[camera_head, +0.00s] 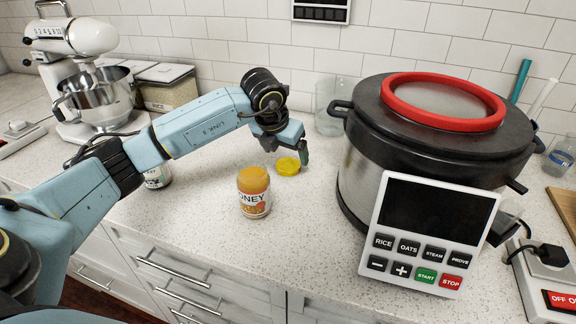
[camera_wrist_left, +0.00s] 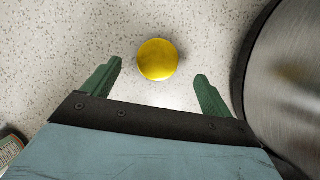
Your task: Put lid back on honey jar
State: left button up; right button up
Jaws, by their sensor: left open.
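The honey jar (camera_head: 254,197) stands upright on the counter in the head view, with orange-brown honey and a white label. No lid shows on its top. The yellow lid (camera_head: 288,166) lies on the counter behind and to the right of the jar. It also shows in the left wrist view (camera_wrist_left: 158,59), just beyond the fingertips and between their lines. My left gripper (camera_head: 292,157) is above the lid, pointing down; in the left wrist view its green fingers (camera_wrist_left: 157,74) are wide apart and empty. My right gripper is not in view.
A large cooker (camera_head: 362,178) with a red-rimmed lid and control panel stands close to the right of the yellow lid. A clear glass container (camera_head: 328,118) is behind. Another jar (camera_head: 158,177) stands left, partly behind my arm. The counter before the honey jar is clear.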

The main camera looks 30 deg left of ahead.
aim_at(289, 164)
pick_arm(q)
jog(key=x, duration=0.4)
jog(key=shift+a+f, duration=0.1)
jog(key=shift+f, duration=0.1)
jog(key=c, duration=1)
